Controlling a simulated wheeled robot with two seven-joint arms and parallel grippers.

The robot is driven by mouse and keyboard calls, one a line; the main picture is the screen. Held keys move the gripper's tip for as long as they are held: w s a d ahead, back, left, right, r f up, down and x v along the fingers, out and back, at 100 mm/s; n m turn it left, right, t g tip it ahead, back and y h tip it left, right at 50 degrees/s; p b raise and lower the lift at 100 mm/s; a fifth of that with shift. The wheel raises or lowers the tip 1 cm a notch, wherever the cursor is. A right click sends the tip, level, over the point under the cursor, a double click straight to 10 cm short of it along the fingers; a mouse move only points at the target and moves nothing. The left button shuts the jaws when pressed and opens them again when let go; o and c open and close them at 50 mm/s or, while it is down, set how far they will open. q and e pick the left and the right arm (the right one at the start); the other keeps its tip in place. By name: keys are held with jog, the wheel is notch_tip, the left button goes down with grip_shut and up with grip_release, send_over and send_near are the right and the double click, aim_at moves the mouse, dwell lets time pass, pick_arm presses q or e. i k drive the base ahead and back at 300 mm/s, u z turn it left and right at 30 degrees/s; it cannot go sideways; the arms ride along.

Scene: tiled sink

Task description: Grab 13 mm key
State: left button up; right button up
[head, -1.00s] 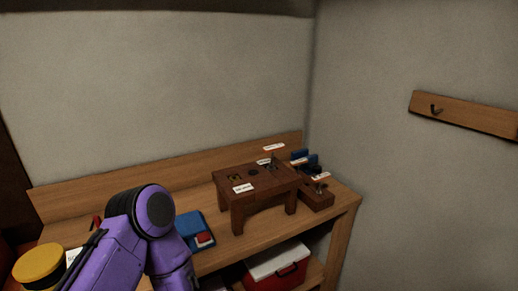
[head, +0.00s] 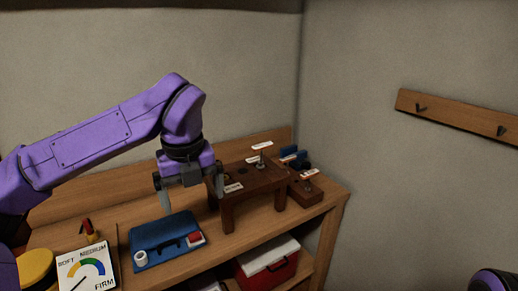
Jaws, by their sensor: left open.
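A small dark wooden stand (head: 262,185) sits on the workbench, with small white labels and small metal pieces on its top. An upright metal piece (head: 261,161) stands there beneath a white label (head: 262,145). The label writing is too small to read, so I cannot tell which piece is the 13 mm key. My left gripper (head: 192,194) is open and empty, pointing down just left of the stand and above the back of the blue tray. It hides the stand's left end. My right gripper is out of view; only a purple arm part shows at bottom right.
A blue tray (head: 150,241) with a white roll (head: 141,258) and a red item (head: 194,238) lies on the bench (head: 225,237). A soft-to-firm gauge card (head: 87,268) stands left. A darker wooden block (head: 305,192) is right. A red-and-white box (head: 268,265) sits below.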

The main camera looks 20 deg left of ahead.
aim_at(257, 148)
jog(key=i, duration=1.45)
jog(key=z, duration=0.05)
